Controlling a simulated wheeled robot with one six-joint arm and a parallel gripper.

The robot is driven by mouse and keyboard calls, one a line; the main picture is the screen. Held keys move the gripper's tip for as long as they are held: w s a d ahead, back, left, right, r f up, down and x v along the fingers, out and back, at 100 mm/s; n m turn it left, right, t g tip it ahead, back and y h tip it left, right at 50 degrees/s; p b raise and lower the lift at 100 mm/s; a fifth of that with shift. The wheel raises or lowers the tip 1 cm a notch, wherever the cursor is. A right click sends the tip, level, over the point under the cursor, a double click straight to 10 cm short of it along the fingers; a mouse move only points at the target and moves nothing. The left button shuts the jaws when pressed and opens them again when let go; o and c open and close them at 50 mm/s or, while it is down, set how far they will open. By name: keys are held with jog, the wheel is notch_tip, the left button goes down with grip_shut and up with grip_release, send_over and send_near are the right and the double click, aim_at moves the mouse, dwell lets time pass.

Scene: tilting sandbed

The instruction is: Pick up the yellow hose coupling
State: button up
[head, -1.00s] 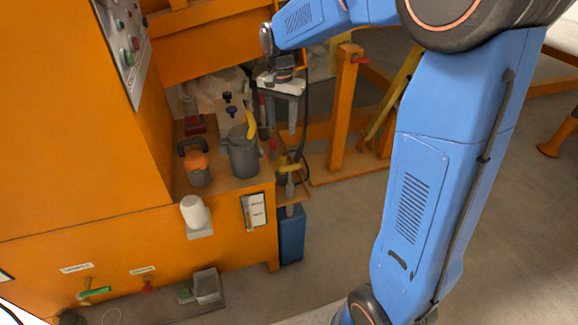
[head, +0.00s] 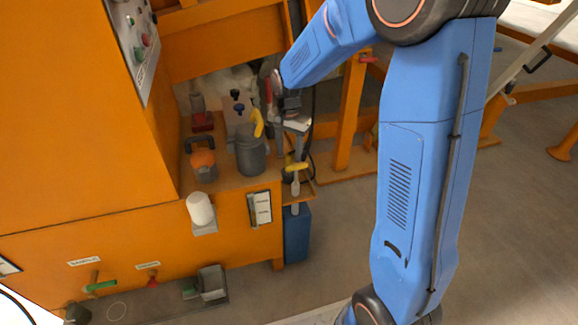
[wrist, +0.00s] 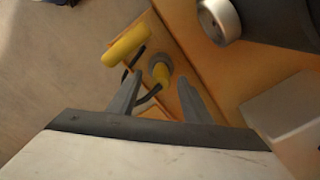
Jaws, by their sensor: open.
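I cannot tell the gap in depth. In the head view my gripper (head: 299,144) hangs beside the bench's right end. I cannot pick out the coupling for sure there.
A yellow handle (wrist: 127,46) lies just left of the coupling in the wrist view; it seems to show in the head view (head: 296,166). An orange post (head: 352,115) rises to the right.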

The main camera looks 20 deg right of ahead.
aim_at(289, 162)
jog(key=shift+w+f, duration=0.2)
jog(key=shift+f, duration=2.4)
grip_shut()
